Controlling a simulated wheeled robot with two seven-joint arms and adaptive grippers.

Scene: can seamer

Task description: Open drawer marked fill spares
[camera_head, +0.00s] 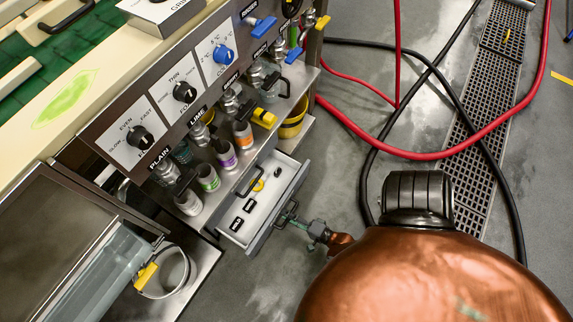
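A shallow grey drawer (283,172) stands pulled out from the front of the machine, with its inside open to view. Several small black pieces and a yellow one lie on its pale floor. I cannot read a marking on its front from here. Its dark bar handle (290,208) is on the outer front. My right gripper (298,221) comes in from the right, and its narrow greenish fingers are together at this handle. The finger contact is small and partly hidden. My copper-coloured arm covers the lower right. My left gripper is not in view.
Above the drawer is a panel with knobs (185,92) and a row of coloured-band nozzles (225,152). Another black handle (249,181) is on the machine edge. A round metal pot (178,272) stands at lower left. Red and black hoses cross the floor by a drain grate (468,178).

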